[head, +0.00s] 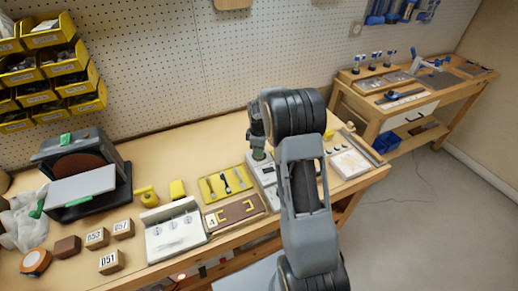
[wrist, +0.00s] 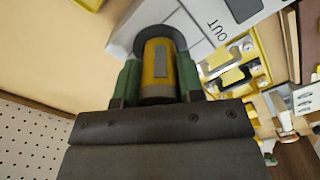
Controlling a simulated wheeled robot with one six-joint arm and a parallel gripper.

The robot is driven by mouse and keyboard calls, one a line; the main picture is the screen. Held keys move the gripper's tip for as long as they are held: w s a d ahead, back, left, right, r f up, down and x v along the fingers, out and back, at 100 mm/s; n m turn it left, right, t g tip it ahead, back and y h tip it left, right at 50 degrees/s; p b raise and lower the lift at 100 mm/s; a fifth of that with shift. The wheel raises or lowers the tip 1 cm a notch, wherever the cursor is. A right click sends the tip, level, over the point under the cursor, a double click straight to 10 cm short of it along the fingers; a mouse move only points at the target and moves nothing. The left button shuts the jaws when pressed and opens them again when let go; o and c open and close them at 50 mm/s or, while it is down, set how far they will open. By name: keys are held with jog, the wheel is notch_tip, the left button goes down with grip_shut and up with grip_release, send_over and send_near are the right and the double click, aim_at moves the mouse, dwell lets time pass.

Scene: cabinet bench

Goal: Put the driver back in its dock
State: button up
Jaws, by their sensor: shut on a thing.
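My gripper (wrist: 158,78) has green fingers, shut on the yellow driver (wrist: 157,62), which has a grey strip along its side. A dark round collar (wrist: 145,33) shows around or just beyond the driver's far end, at a pale grey box marked OUT (wrist: 190,30), which looks like the dock. I cannot tell whether the driver is in the box or just above it. In the head view my gripper (head: 259,153) is low over the same pale box (head: 268,178), and my arm hides part of that area. The driver's lower end is hidden.
A yellow tray (head: 226,184) with small tools and a brown board (head: 235,214) lie left of the box. A white panel (head: 175,230) and several numbered wooden blocks (head: 97,238) are further left. A white-topped block (head: 352,163) stands to the right.

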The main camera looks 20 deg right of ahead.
jog(key=o, duration=1.3)
jog(key=shift+c, duration=0.2)
jog(key=shift+r, duration=0.15)
jog(key=shift+r+p, duration=2.3)
jog(key=shift+r, duration=1.05)
